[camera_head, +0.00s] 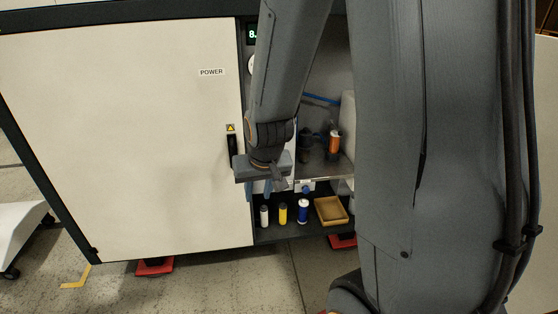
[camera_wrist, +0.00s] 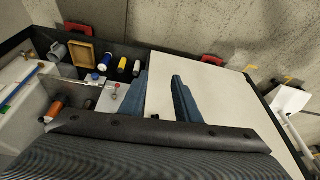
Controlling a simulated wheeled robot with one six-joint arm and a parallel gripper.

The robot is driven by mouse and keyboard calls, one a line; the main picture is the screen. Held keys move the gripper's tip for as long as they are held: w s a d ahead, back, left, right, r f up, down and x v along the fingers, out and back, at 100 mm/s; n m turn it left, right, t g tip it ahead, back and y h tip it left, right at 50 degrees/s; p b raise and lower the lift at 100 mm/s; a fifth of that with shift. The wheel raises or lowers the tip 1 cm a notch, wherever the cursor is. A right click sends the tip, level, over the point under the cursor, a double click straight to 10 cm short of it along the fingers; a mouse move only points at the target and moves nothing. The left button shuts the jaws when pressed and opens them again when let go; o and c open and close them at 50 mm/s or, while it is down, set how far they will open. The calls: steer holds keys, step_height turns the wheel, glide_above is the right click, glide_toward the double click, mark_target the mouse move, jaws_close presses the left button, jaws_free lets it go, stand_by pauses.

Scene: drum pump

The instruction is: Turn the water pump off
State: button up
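A white cabinet door labelled POWER (camera_head: 211,72) fills the left of the head view, with a black handle (camera_head: 232,150) at its right edge. My gripper (camera_head: 259,190) hangs by that edge, in front of the open bay. In the wrist view its two blue fingers (camera_wrist: 160,76) are spread apart with nothing held between them; the white door (camera_wrist: 205,85) shows behind them. A small blue part (camera_head: 306,187) sits below the bay's shelf. A red-tipped part (camera_wrist: 117,86) shows left of the fingers. I cannot tell which part is the water pump or its switch.
On the bay's low ledge stand a white bottle (camera_head: 264,216), a yellow one (camera_head: 283,214), a blue one (camera_head: 303,211) and a tan tray (camera_head: 331,210). An orange and black bottle (camera_head: 334,146) stands on the shelf above. My arm hides much of the bay. The floor in front is clear.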

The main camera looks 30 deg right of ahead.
steer(key=w+d+f+m+t+h+b, duration=0.1)
steer(key=w+d+f+m+t+b, duration=0.1)
steer(key=w+d, duration=0.4)
steer(key=w+d+f+m+t+h+b, duration=0.2)
steer(key=w+d+f+t+b, duration=0.3)
steer(key=w, duration=0.9)
steer(key=w+d+f+m+t+h+b, duration=0.2)
steer(key=w+d+f+t, duration=0.3)
steer(key=w+d, duration=0.4)
steer(key=shift+w+f+m+t+b, duration=0.35)
steer(key=shift+w+m+t+b, duration=0.2)
steer(key=shift+w+b, duration=0.35)
steer(key=shift+d, duration=0.1)
jaws_close()
